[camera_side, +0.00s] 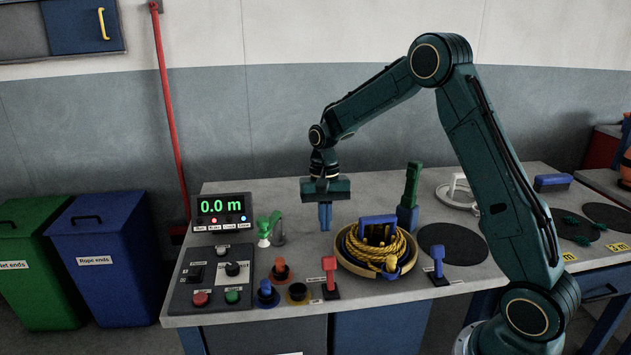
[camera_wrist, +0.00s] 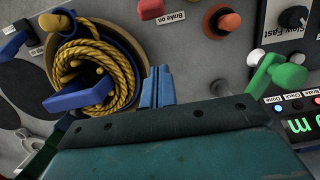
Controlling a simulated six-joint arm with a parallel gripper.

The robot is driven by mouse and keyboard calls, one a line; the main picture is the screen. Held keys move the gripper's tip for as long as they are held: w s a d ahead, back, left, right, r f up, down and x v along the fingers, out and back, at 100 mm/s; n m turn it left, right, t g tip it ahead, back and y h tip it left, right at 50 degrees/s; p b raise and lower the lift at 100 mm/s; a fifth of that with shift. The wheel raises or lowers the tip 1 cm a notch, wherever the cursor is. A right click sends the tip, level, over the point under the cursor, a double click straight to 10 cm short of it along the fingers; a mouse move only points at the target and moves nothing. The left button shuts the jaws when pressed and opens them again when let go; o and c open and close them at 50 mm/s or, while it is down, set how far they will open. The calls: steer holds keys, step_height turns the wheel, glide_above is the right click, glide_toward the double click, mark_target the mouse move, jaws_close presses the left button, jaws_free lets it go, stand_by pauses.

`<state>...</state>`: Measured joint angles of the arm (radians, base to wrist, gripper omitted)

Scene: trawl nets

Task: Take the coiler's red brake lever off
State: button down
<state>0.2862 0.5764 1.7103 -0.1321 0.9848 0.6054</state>
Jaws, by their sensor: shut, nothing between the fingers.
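The red brake lever (camera_side: 329,265) stands on a small dark base near the bench's front edge, just left of the coiler. In the wrist view its red knob (camera_wrist: 150,8) is at the top edge, beside a label reading "Brake on"; part of it is cut off. The coiler (camera_side: 347,262) is a round tan pan holding coiled yellow rope (camera_side: 376,247) under a blue arm (camera_side: 378,220). My gripper (camera_side: 325,228) points down with its blue fingers shut and empty, above the bench behind the lever and apart from it. The fingers also show in the wrist view (camera_wrist: 157,88).
A blue lever (camera_side: 438,262) stands right of the coiler. Orange (camera_side: 280,268), blue and black knobs stand left of the red lever. A control panel (camera_side: 212,278), a display reading 0.0 m (camera_side: 221,207) and a green-handled part (camera_side: 266,228) are further left.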

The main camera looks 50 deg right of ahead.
mark_target(330, 273)
steer(key=f, duration=0.5)
steer(key=shift+s+a+f, duration=0.3)
steer(key=shift+a, duration=0.05)
steer(key=shift+s+a, duration=0.15)
steer(key=shift+s+a+r, duration=0.8)
steer(key=shift+s+a, duration=0.3)
